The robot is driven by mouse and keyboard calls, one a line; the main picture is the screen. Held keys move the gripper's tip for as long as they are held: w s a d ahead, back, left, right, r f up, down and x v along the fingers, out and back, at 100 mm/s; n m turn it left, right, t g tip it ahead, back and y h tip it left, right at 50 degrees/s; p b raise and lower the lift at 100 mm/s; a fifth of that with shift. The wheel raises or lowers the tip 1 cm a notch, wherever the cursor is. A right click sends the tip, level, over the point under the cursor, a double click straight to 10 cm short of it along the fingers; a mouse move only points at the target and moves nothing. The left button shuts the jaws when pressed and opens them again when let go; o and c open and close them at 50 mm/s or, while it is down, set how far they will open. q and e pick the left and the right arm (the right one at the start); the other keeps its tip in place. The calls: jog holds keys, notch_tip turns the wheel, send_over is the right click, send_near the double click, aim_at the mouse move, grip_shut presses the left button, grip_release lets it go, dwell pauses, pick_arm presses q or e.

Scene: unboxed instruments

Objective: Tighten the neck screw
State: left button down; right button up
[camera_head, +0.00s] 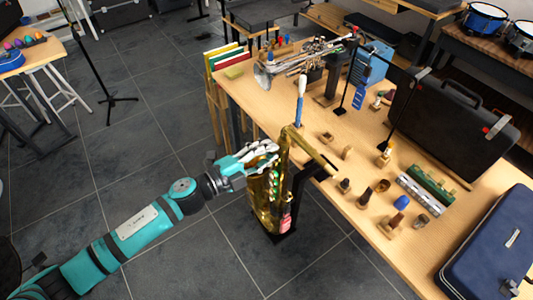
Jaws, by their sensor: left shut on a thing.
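A gold saxophone (263,200) stands upright on a dark stand at the near left edge of the wooden table. Its neck (310,151) curves from the top of the body out to the right, over the table edge. My left gripper (272,154) comes in from the left and is shut on the upper end of the saxophone, by the joint of neck and body. The neck screw itself is too small and too covered by the fingers to make out. My right gripper is not in view.
The wooden table (300,105) holds a silver trumpet (305,62), a blue-handled tool (300,98) and several small parts. The tiled floor left of the table is clear around my arm.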

pick_arm(q)
jog(key=shift+m+b, duration=1)
jog(key=shift+m, duration=3.1)
jog(key=c, duration=1.2)
grip_release()
jog(key=v, duration=1.2)
